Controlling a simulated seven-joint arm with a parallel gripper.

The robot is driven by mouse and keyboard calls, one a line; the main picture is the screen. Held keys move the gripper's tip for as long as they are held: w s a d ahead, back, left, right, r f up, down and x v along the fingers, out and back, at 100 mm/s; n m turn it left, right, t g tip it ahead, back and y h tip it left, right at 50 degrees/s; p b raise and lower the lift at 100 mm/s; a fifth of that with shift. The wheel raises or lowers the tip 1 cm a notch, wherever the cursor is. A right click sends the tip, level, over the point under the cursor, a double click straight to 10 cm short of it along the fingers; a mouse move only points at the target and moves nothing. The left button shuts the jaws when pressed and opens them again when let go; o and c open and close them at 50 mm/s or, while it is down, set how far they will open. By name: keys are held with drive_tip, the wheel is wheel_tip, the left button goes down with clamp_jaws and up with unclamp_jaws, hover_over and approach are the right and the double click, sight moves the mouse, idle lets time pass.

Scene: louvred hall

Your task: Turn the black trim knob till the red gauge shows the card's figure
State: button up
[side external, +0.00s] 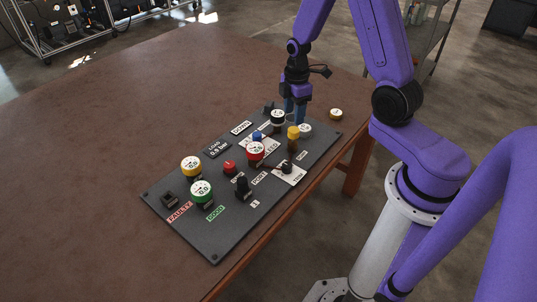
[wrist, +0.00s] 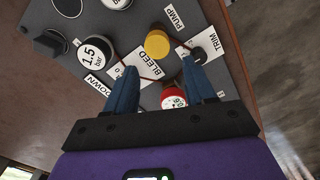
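The black trim knob (side external: 287,167) stands on a white TRIM plate near the panel's front edge. In the wrist view the knob (wrist: 200,56) is by the right fingertip, partly hidden. The red gauge (side external: 256,150) is near the panel's middle; in the wrist view its dial (wrist: 173,99) seems to read 0.6, partly cut by the gripper.
A yellow knob (side external: 293,132), a blue knob (side external: 257,136) and a dark-rimmed gauge (side external: 278,115) stand near my gripper. Yellow (side external: 191,164) and green (side external: 202,191) gauges and a red button (side external: 229,167) are farther left. The brown table (side external: 120,110) is clear at left.

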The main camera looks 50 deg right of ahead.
sight(287, 165)
drive_tip(key=s+a+f+n, duration=0.4)
drive_tip(key=a+n, duration=0.4)
drive_tip(key=n, duration=0.6)
drive_tip(key=shift+s+f, duration=0.1)
drive_tip(key=shift+f, duration=4.65)
clamp_jaws()
